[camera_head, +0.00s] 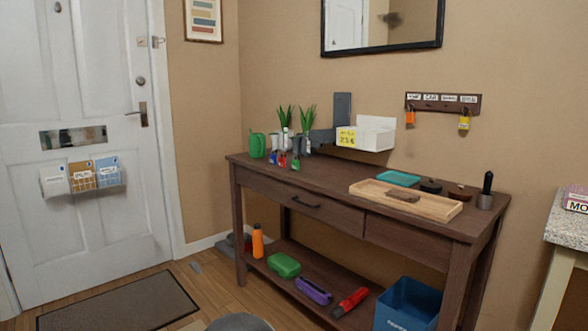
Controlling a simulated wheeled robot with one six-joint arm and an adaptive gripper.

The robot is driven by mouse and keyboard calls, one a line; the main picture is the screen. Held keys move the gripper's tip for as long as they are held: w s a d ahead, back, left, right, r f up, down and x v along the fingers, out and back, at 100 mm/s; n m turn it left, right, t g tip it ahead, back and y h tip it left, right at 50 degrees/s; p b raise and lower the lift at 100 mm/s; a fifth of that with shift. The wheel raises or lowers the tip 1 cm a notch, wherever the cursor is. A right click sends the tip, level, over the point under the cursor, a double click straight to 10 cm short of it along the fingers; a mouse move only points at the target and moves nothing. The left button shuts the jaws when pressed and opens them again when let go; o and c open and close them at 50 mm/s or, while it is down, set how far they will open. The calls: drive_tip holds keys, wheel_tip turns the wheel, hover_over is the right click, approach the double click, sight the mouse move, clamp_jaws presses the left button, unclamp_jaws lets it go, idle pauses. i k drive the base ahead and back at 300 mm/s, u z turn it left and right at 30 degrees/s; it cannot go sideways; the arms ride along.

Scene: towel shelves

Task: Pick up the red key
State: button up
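A small red item (282,160), which looks like the red key, stands near the left end of the dark wooden console table (330,182). It is between a small blue item (272,157) and a small green item (295,163); all are too small to make out in detail. I cannot make out my gripper in this view.
Behind the small items are plants (307,115), a green watering can (257,145), grey upright pieces (342,108) and a white box (375,135). A wooden tray (430,208) is at right. A key rack (443,103) hangs above. The lower shelf holds a red flashlight-like object (350,302).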

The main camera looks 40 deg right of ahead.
sight(282, 163)
drive_tip(key=z, duration=0.15)
drive_tip(key=i, duration=0.6)
drive_tip(key=z, duration=0.85)
drive_tip(key=i, duration=0.85)
drive_tip(key=z, duration=0.5)
